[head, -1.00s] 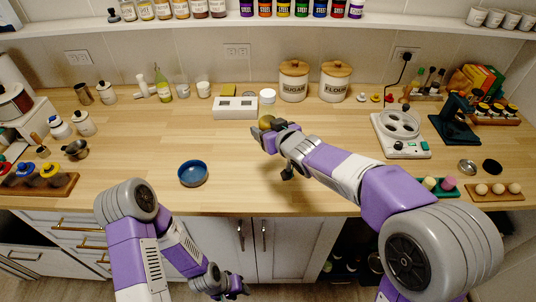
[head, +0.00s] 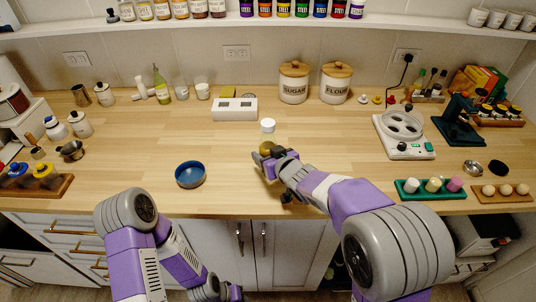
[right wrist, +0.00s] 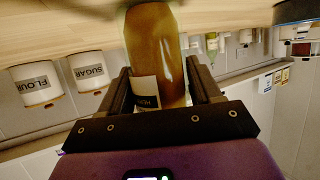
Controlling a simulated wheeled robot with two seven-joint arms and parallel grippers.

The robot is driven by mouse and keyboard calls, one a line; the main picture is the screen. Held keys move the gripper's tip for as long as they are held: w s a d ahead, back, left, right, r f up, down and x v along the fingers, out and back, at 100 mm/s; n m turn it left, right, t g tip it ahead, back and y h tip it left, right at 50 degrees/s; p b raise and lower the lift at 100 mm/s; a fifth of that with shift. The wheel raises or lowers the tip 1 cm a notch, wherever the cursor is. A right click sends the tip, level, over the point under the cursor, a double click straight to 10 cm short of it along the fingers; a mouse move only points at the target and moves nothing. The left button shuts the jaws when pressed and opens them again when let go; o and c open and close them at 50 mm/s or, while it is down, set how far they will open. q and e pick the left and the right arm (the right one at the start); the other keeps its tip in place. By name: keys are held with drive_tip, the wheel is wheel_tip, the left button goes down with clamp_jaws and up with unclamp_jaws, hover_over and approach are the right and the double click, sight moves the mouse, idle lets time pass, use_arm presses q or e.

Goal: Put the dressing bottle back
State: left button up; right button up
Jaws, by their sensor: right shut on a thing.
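The dressing bottle (head: 268,127), with a white cap and amber contents, stands about upright in the head view, near the middle of the counter. My right gripper (head: 269,159) is shut on its body. In the right wrist view the bottle (right wrist: 158,45) sits between the two dark fingers, with part of a pale label showing. Its base is close to the wooden surface; I cannot tell whether it touches. My left gripper (head: 232,291) hangs low at the bottom edge, in front of the cabinets, and its fingers are unclear.
A blue bowl (head: 190,175) sits left of the right gripper. A white box (head: 235,109), sugar jar (head: 293,86) and flour jar (head: 335,86) stand behind. The middle counter is largely clear.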

drive_tip(key=o, duration=0.9)
drive_tip(key=shift+f, duration=0.15)
drive_tip(key=o, duration=0.5)
drive_tip(key=shift+r, duration=0.2)
drive_tip(key=shift+s+r, duration=0.15)
drive_tip(key=p+v, duration=0.3)
drive_tip(key=v, duration=0.8)
drive_tip(key=shift+s+d, duration=0.2)
drive_tip(key=shift+s, duration=0.05)
